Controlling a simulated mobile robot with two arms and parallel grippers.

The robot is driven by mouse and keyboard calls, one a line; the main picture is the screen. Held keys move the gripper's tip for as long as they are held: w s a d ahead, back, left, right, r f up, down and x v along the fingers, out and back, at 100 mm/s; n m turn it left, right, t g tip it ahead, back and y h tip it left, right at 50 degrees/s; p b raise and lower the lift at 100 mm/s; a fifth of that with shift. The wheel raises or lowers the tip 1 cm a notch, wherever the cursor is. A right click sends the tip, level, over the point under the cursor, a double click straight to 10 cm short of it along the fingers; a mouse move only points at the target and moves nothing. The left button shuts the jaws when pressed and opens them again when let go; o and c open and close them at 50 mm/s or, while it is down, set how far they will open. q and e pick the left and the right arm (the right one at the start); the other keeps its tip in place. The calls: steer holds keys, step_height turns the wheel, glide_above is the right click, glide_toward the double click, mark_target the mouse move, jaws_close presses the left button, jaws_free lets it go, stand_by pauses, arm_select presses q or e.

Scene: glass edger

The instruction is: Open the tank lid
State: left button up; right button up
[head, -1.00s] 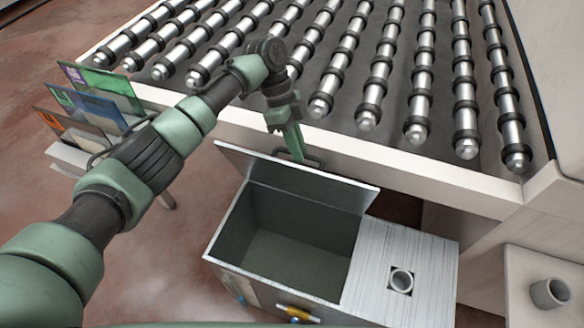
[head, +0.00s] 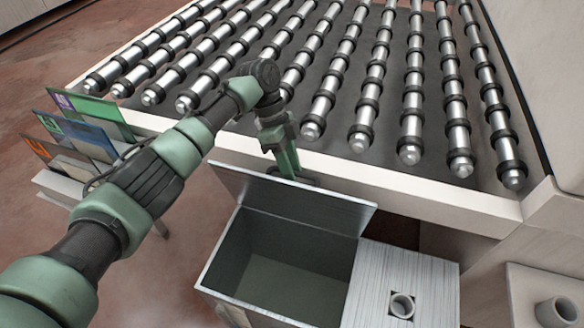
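The metal tank (head: 232,247) stands below the roller table's front edge, with its left compartment uncovered and its dark inside showing. The tank lid (head: 300,199) is raised and tilted up along the tank's far side. My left gripper (head: 288,172) points down at the lid's upper edge, just behind it. Its fingertips are partly hidden by the lid, and I cannot tell whether they are shut on the lid's handle. My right gripper is out of view.
A roller table (head: 370,176) fills the back. The tank's fixed right top (head: 425,272) has a round port (head: 402,305). A rack of coloured cards (head: 88,133) stands at the left. A grey cup (head: 557,311) sits at the right.

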arm_select(q)
steer(key=shift+s+r, duration=0.1)
steer(key=shift+r, duration=0.15)
steer(key=b+v, duration=0.1)
steer(key=v, duration=0.6)
steer(key=shift+r, duration=0.35)
